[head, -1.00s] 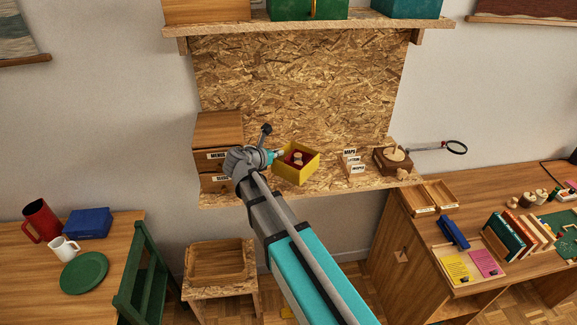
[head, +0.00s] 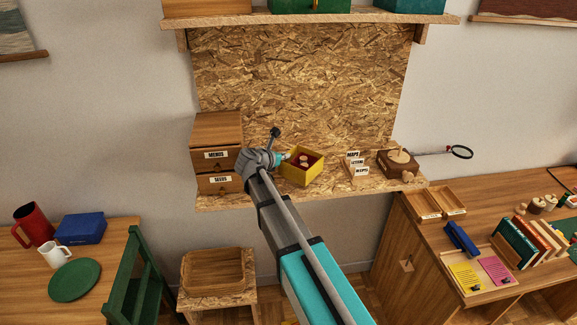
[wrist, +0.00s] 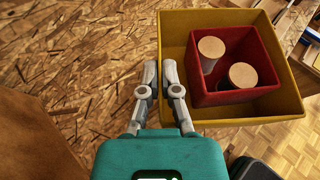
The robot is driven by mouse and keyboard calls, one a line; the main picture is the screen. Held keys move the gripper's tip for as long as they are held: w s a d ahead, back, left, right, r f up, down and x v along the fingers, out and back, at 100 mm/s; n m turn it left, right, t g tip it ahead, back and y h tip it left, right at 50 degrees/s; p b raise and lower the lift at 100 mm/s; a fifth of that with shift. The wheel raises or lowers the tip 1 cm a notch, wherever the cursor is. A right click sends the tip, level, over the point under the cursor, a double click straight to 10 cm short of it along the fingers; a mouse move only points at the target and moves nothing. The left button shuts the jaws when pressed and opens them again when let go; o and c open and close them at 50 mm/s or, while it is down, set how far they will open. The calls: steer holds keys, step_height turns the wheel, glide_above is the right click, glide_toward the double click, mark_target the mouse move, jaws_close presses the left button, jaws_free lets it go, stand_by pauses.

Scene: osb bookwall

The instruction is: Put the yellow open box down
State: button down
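The yellow open box (head: 302,179) is over the chipboard shelf, between the drawer unit and the small labelled box. In the wrist view the yellow open box (wrist: 245,19) fills the upper right. It holds a red inner box (wrist: 190,62) with two round light-topped pieces (wrist: 243,75) in it. My gripper (wrist: 160,68) has one finger on each side of the box's left wall, closed on it. In the head view my gripper (head: 283,158) meets the box's left side. I cannot tell whether the box's underside touches the shelf.
The chipboard shelf (head: 330,185) carries a drawer unit (head: 218,130) at left. A stool with a tray (head: 213,270) is below. Desks flank both sides.

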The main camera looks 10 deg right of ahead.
steer(key=shift+w+d+f+b, duration=0.15)
steer(key=shift+w+f+b, duration=0.25)
steer(key=shift+f+b, duration=0.2)
step_height(320, 180, down, 3)
steer(key=b, duration=0.3)
steer(key=shift+r, duration=0.1)
steer(key=c, duration=0.8)
jaws_free()
steer(key=shift+s+r, duration=0.15)
steer(key=p+v, duration=0.4)
steer(key=v, duration=0.8)
steer(key=shift+p, duration=0.4)
